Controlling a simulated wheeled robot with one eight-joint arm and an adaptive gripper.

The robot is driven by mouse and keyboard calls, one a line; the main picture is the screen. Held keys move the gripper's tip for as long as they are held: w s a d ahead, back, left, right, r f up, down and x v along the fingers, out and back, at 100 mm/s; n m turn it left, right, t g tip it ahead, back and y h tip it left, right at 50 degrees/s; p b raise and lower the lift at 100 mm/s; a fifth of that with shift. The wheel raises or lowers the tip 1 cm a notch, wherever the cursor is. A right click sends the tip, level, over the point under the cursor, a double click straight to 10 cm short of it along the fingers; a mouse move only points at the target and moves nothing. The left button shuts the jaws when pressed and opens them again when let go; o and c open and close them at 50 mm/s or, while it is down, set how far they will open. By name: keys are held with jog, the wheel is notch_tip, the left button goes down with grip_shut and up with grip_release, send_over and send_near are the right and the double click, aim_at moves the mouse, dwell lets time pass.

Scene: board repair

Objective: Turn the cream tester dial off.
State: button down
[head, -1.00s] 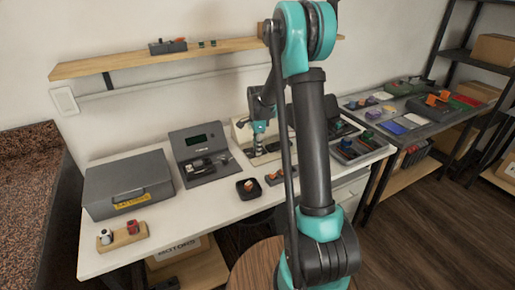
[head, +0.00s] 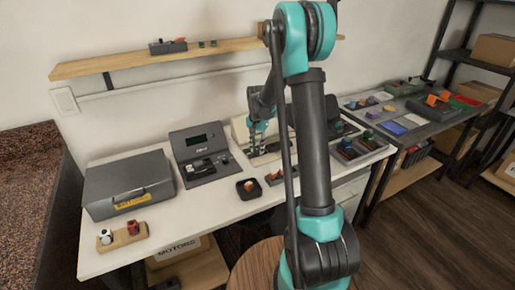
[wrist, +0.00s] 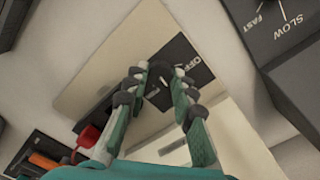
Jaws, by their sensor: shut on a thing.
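The cream tester (head: 240,130) stands at the back of the white bench in the head view, partly hidden by my arm. In the wrist view its cream face (wrist: 105,75) carries a dark label plate (wrist: 200,70) marked OFF. The small dark dial (wrist: 160,73) sits on that plate. My gripper (wrist: 159,76) has its fingertips on both sides of the dial and is shut on it. The fingers cover part of the dial, and I cannot read its setting. In the head view my gripper (head: 257,142) is at the tester's front.
A grey device (head: 200,142) with a display stands left of the tester. Its face marked SLOW and FAST (wrist: 285,30) is close by in the wrist view.

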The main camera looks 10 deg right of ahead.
aim_at(257, 150)
jog(key=n, duration=1.3)
jog(key=shift+a+n, duration=0.1)
jog(key=shift+n, duration=0.2)
dwell(0.4)
jog(key=c, duration=1.3)
grip_release()
jog(key=shift+o, duration=0.2)
notch_tip(257, 150, up, 12)
